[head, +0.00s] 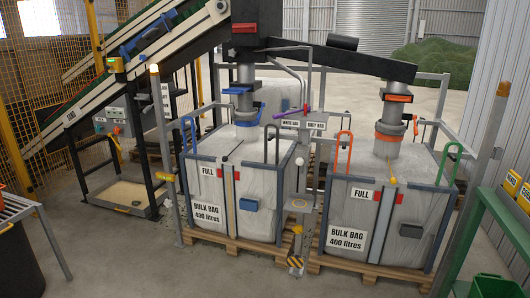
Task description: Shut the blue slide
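The left filling spout (244,72) carries blue parts above a white bulk bag (240,160). A flat blue piece (238,90) sits across the spout, and a blue bracket (260,112) stands out to its right. I take these as the blue slide; I cannot tell from here how far it is open or shut. The spout's lower end meets the bag top. Neither of my grippers is in view, and nothing is seen touching the blue parts.
A second spout with an orange collar (389,131) stands over the right bulk bag (390,170). Both bags, labelled FULL, stand in frames on wooden pallets (340,266). A lever with a purple handle (290,112) is between them. A conveyor (110,80) rises at left. Floor in front is clear.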

